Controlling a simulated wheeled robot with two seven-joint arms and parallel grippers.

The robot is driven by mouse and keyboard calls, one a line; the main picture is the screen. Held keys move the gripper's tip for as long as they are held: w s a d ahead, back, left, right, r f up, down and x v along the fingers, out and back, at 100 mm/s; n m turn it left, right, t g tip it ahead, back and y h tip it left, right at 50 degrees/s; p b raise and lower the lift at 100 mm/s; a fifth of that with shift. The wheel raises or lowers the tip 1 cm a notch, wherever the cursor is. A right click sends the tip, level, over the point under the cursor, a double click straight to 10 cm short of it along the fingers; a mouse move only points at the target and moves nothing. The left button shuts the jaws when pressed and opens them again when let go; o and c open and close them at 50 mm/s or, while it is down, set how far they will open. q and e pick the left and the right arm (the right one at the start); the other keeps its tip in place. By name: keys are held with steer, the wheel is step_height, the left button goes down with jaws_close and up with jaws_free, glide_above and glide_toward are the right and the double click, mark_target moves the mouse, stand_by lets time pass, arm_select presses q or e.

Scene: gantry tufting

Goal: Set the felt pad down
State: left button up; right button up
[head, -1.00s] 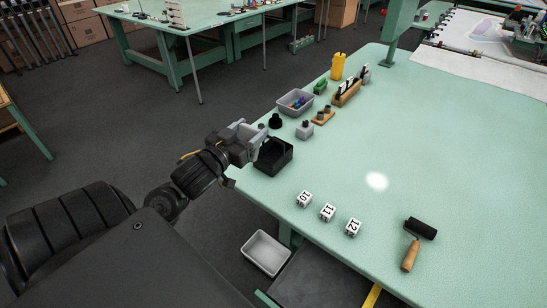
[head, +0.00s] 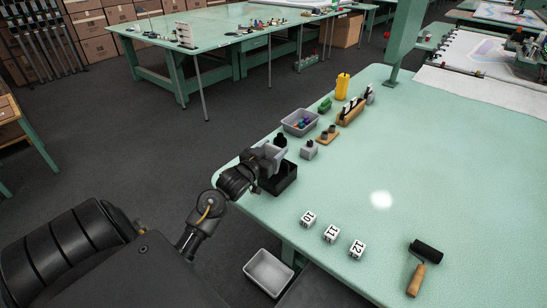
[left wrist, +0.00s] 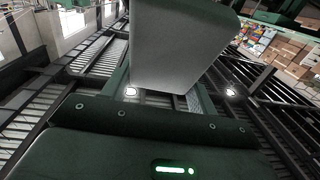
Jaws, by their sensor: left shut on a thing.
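My left gripper (head: 268,160) is at the left edge of the green table (head: 340,190), at the back left side of a black open tray (head: 284,182) and partly covering it. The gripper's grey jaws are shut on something. I take it to be the felt pad, but its shape cannot be made out in the head view. In the left wrist view a large pale grey slab (left wrist: 180,50) fills the top middle; I cannot tell if it is a finger or the pad. My right gripper is not in view.
Behind the tray stand a dark knob (head: 280,140), a grey block (head: 309,150) and a grey bin (head: 300,122) with coloured balls. Numbered cubes (head: 331,234) and a black roller (head: 426,250) lie nearer. The table's middle is clear. A pale bin (head: 268,272) is below the edge.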

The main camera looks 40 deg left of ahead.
mark_target(273, 156)
arm_select(q)
steer(key=shift+w+a+f, duration=0.1)
steer(key=shift+w+f, duration=0.1)
steer(key=shift+f, duration=0.05)
step_height(273, 156, down, 3)
steer(key=shift+p, duration=0.45)
steer(key=shift+f, duration=0.15)
steer(key=shift+f+b, duration=0.3)
steer(key=shift+f, duration=0.2)
steer(key=o, duration=0.9)
steer(key=shift+f, duration=0.1)
steer(key=shift+o, duration=0.2)
